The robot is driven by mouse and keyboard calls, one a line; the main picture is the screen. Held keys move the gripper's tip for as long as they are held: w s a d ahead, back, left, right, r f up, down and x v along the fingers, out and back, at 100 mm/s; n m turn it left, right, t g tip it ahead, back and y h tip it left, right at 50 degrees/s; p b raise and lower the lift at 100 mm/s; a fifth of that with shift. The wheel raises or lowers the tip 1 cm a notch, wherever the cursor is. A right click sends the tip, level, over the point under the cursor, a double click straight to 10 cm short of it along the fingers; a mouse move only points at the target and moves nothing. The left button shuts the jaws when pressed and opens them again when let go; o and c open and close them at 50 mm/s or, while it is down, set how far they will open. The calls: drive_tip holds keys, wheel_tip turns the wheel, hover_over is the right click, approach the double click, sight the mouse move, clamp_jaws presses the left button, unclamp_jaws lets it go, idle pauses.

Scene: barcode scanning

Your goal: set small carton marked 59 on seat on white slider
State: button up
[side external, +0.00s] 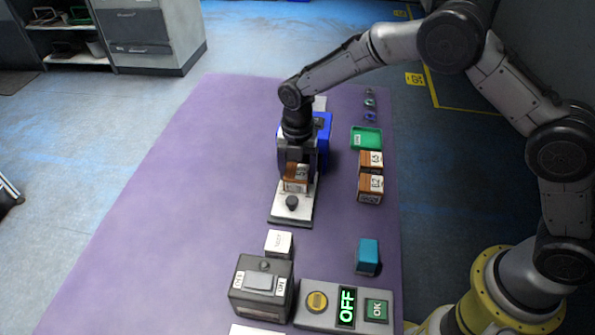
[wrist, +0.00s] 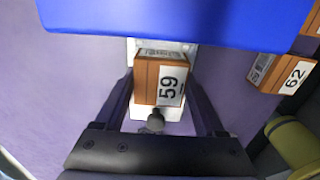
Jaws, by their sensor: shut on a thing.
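The small carton marked 59 (wrist: 150,82) is brown with a white label, seen between my fingers in the wrist view; it also shows in the side view (side external: 296,180). My gripper (side external: 297,172) points down and is shut on it. The white slider (side external: 291,207) lies below, with a dark knob (side external: 292,202) at its near end. The carton is over the slider, on or just above it; I cannot tell whether it touches. The seat is hidden under the carton.
A blue box (side external: 322,130) stands just behind my gripper. Brown cartons, one marked 62 (side external: 370,188), and a green tray (side external: 366,138) stand to the right. A teal block (side external: 367,256), a grey box (side external: 262,288) and an OFF panel (side external: 345,305) stand nearer. The purple mat (side external: 170,210) is clear at left.

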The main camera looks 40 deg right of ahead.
drive_tip(key=shift+f, duration=0.15)
drive_tip(key=o, duration=1.5)
